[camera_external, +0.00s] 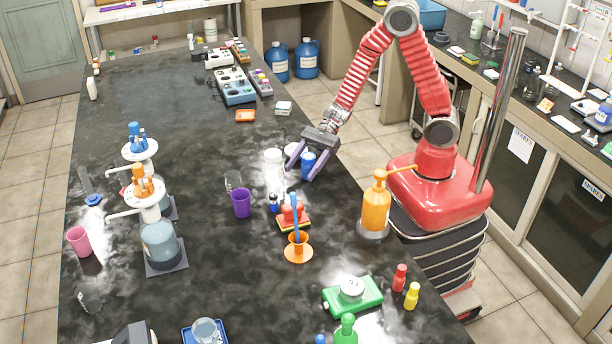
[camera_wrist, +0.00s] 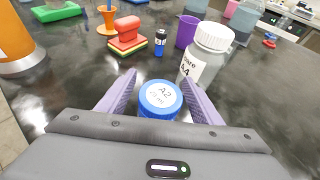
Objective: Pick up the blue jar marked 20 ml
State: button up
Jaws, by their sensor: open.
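The blue jar (camera_wrist: 160,98) has a pale lid label that reads "A2" with a smaller line that looks like "20 ml". In the wrist view it stands upright between the two purple fingers of my gripper (camera_wrist: 160,80). The fingers are open, one on each side, with small or unclear gaps. In the external view the blue jar (camera_external: 308,161) stands near the right edge of the dark bench, partly hidden by my gripper (camera_external: 303,173). A white-capped bottle (camera_wrist: 203,55) labelled "A4" stands close beside the right finger in the wrist view.
A purple cup (camera_external: 241,203), a red stamp-like block (camera_external: 291,213) on colored pads and an orange funnel-shaped holder (camera_external: 298,252) stand nearby. An orange pump bottle (camera_external: 376,208) is at the bench edge.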

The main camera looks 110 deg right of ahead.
jog(key=c, duration=1.1)
jog(key=shift+r, duration=0.2)
jog(key=shift+c, duration=0.2)
notch_tip(320, 180, up, 10)
jog(key=shift+f, duration=0.15)
dwell(0.5)
